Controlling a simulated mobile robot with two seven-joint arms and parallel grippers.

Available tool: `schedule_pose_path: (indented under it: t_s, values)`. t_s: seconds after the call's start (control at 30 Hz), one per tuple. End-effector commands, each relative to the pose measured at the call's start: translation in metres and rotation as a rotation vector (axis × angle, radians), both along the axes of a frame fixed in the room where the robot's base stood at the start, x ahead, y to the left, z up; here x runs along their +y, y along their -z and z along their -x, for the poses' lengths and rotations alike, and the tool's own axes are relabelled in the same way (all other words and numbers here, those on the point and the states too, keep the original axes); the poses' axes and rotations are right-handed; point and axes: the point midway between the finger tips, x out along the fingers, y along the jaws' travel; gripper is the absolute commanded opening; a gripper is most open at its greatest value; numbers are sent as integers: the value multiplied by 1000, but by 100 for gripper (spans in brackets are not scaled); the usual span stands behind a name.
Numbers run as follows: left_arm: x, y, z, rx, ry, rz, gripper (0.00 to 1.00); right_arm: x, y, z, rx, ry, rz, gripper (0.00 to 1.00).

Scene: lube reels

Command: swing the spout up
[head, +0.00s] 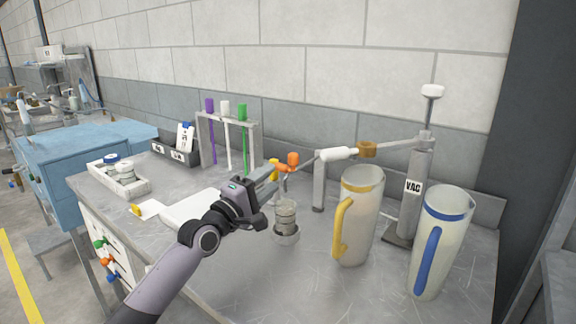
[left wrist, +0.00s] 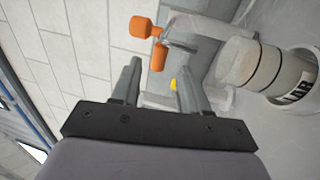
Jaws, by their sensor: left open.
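A grey pump column marked VAC (head: 413,187) stands at the right of the bench. A thin spout arm with a white sleeve (head: 338,154) and a brass-coloured collar (head: 367,149) reaches left from it, roughly level. An orange fitting (head: 293,160) is at its left end; orange parts (left wrist: 158,57) also show in the left wrist view, ahead of the fingers. My left gripper (head: 268,178) is open, with its fingers just left of the orange fitting. In the left wrist view, the gap between the fingers (left wrist: 158,88) looks empty. I cannot tell whether they touch anything. My right gripper is not in view.
A small jar (head: 286,222) stands below the orange fitting. Pitchers with yellow (head: 361,222) and blue (head: 441,250) handles stand at the right. A rack (head: 204,142) with purple, white and green-topped rods is behind the gripper.

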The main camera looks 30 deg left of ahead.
Motion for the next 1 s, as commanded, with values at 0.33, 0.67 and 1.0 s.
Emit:
schedule_pose_path:
  t_s: [0.33, 0.67, 1.0]
  values:
    - [-3, -10, -42, -2, -1, -2, 44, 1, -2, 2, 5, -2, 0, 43]
    - [-5, -13, -61, -1, -1, -2, 44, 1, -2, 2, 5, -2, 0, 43]
    - [-5, -13, -61, 0, 0, -2, 22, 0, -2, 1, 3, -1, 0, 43]
